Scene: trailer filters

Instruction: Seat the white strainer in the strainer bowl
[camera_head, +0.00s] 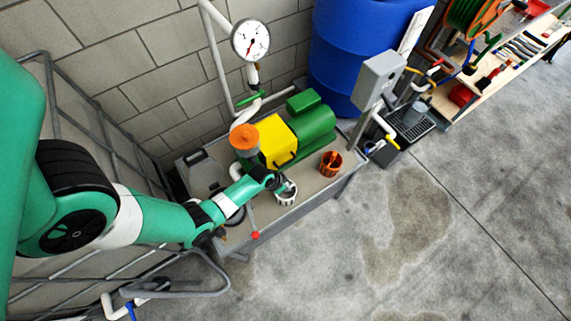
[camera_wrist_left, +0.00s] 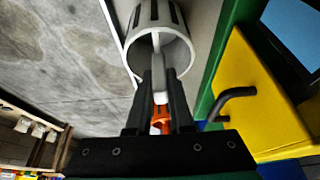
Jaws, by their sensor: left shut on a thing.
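The white strainer (camera_head: 287,197) is a slotted white basket over the front part of the grey bench. My left gripper (camera_head: 282,186) is at its top. In the left wrist view, the fingers (camera_wrist_left: 158,78) are shut on a light bar inside the strainer's rim, and the slotted wall of the strainer (camera_wrist_left: 143,14) extends beyond. I cannot tell whether its base touches the bench. A round, light-rimmed opening (camera_head: 236,172) beside my forearm may be the strainer bowl; my arm partly hides that area. My right gripper is in neither view.
The yellow-and-green pump (camera_head: 279,143) stands behind my gripper, with an orange-topped cylinder (camera_head: 244,139) at its left. An orange basket (camera_head: 330,163) stands on the bench (camera_head: 312,187) to the right. A red-knobbed lever (camera_head: 254,234) juts out at the front. Open floor lies right.

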